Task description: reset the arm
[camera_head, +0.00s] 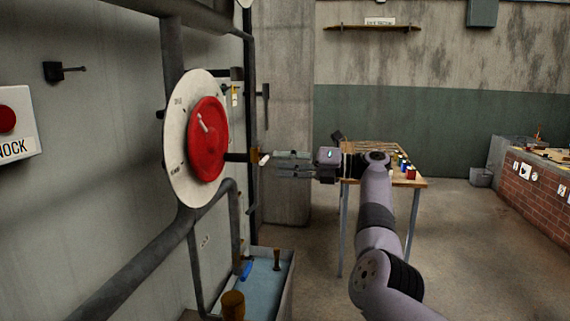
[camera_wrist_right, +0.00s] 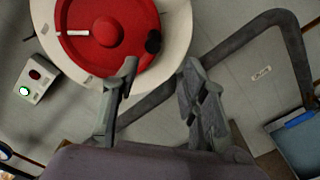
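My right gripper (camera_head: 278,162) reaches in from the right side of the head view, its fingers pointing left toward a red wheel (camera_head: 206,140) on a round white plate (camera_head: 176,165). In the right wrist view its two fingers (camera_wrist_right: 160,68) are spread apart with nothing between them. The red wheel (camera_wrist_right: 100,30) shows there beyond the fingers. A dark bar (camera_head: 237,157) sticks out from the wheel, with a brown and pale end close to the fingertips; I cannot tell whether they touch. My left gripper is in neither view.
Dark pipes (camera_head: 172,90) run along the left wall. A sign box with a red button (camera_head: 8,119) hangs at far left. A blue basin (camera_head: 265,283) stands below the wheel. A wooden table (camera_head: 420,182) with small coloured items stands behind my right arm.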

